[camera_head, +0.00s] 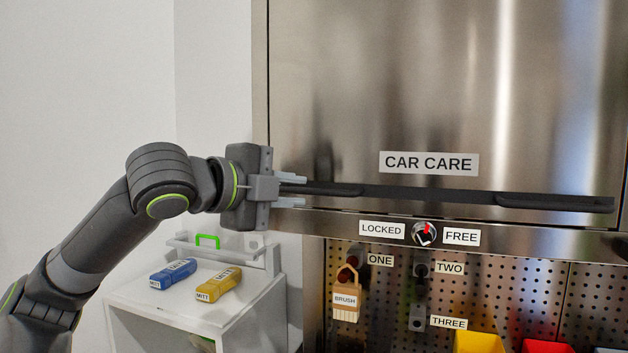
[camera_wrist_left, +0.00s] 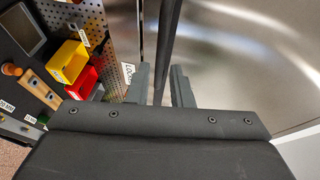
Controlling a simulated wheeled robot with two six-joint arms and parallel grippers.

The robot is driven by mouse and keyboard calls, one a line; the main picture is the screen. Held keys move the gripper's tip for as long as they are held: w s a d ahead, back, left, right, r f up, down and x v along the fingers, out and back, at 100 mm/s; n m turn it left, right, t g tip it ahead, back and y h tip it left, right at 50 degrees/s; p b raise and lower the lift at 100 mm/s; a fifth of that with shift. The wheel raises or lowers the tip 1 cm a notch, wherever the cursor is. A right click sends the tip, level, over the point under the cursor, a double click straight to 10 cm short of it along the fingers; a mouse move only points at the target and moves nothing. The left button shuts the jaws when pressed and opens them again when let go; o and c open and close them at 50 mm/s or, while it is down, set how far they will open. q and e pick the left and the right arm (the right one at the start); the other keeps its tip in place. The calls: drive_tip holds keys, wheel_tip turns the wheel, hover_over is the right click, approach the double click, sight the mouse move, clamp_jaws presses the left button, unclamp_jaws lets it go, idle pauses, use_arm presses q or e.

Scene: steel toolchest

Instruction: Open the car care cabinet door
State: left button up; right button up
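The car care cabinet door (camera_head: 400,90) is a large steel panel with a "CAR CARE" label, and it looks closed. A long black handle bar (camera_head: 430,193) runs along its lower edge. My left gripper (camera_head: 303,190) is at the bar's left end, one finger above and one below. In the left wrist view, the bar (camera_wrist_left: 167,40) runs between the two fingers of the gripper (camera_wrist_left: 160,80), with a gap visible on at least one side. A round lock knob (camera_head: 424,234) sits below the door between the "LOCKED" and "FREE" labels; its exact setting is hard to read. My right gripper is out of view.
A pegboard (camera_head: 510,290) below holds a brush (camera_head: 346,300) and hooks, with yellow (camera_head: 478,343) and red (camera_head: 545,347) bins at the bottom. A white cart (camera_head: 235,325) at left carries blue (camera_head: 172,274) and yellow (camera_head: 218,285) mitt packs.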

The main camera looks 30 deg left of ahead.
sight(311, 192)
use_arm(q)
drive_tip(key=p+x, duration=0.1)
drive_tip(key=x, duration=0.2)
drive_tip(key=shift+w+p, duration=0.25)
drive_tip(key=shift+p, duration=0.1)
drive_tip(key=shift+p+x, duration=0.3)
drive_tip(key=shift+x, duration=0.7)
drive_tip(key=shift+s, duration=0.1)
drive_tip(key=shift+c, duration=0.3)
clamp_jaws()
